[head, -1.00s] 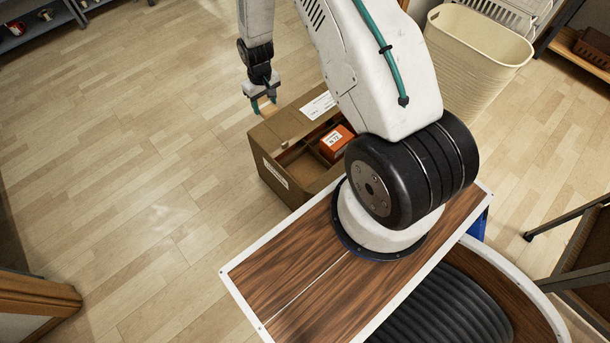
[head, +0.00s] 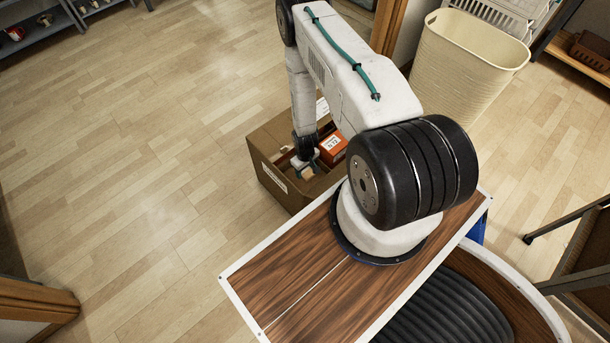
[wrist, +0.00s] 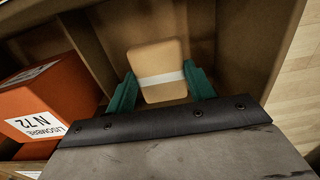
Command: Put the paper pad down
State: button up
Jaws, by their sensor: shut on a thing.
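The paper pad (wrist: 158,62) is a tan, rounded block with a white band across it. In the wrist view it sits between the two green fingers of my gripper (wrist: 160,88), which is shut on it. In the head view my gripper (head: 305,169) is low inside the brown cardboard box (head: 268,160), with the tan pad (head: 307,174) showing at its tips. The wrist view shows the pad within one compartment of the box (wrist: 240,50). I cannot tell whether it touches the compartment floor.
An orange-red box (wrist: 50,100) with a white label stands in the neighbouring compartment, left of a divider; it also shows in the head view (head: 332,148). A cream bin (head: 465,65) stands at the upper right. Wooden floor to the left is clear.

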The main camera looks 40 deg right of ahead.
aim_at(305, 174)
jog(key=shift+f, duration=2.25)
jog(key=shift+f, duration=0.2)
jog(key=o, duration=0.9)
jog(key=shift+o, duration=0.2)
jog(key=shift+r, duration=0.2)
